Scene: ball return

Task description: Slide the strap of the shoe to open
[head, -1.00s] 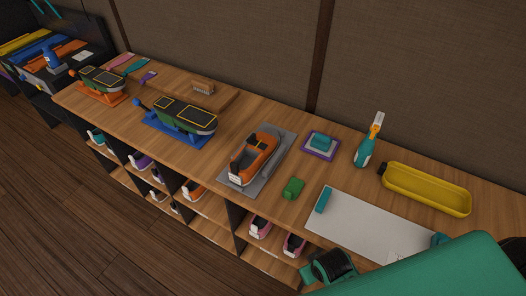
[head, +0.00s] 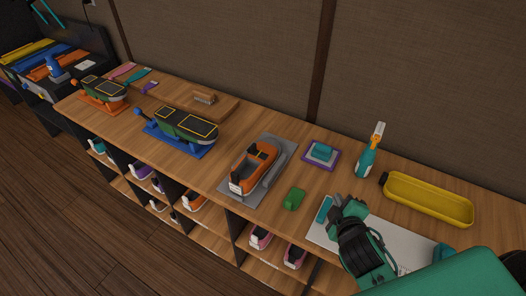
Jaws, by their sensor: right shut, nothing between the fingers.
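An orange shoe (head: 254,167) with a white heel sits on a grey mat (head: 279,160) near the middle of the counter. Its strap is too small to make out clearly, so I cannot tell whether it is fastened. My right gripper (head: 343,206) is above the left part of the white sheet, to the right of the shoe and apart from it. It is shut and empty. My left gripper is not in view.
A green block (head: 293,198) lies between the shoe and my right gripper. A purple-edged pad (head: 309,160), spray bottle (head: 368,159) and yellow tray (head: 428,200) stand behind.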

